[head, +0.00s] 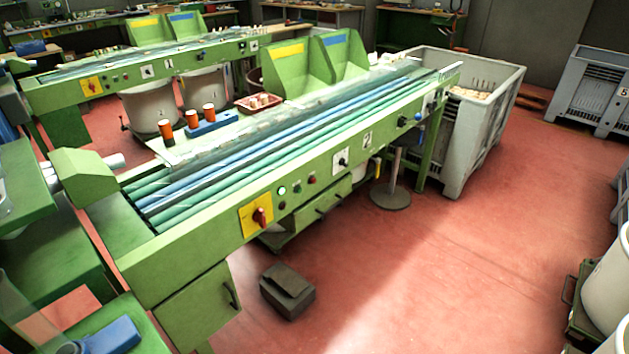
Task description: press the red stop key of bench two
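Bench two (332,168) is the long green sorting bench in the middle, with a small "2" plate (367,138) on its front. On its front panel, a small dark red key (312,180) sits at the right end of a short row of keys. A lit, whitish-green key (282,190) is at the left of that row, with a green key (297,187) between them. To the left is a red rotary switch (260,217) on a yellow plate. Neither of my grippers is in view.
A grey pedal box (288,290) lies on the red floor before the bench. A round-footed stool (390,195) stands by the bench's right part. A grey crate (480,135) is at its far end. Open floor (430,270) lies to the front right.

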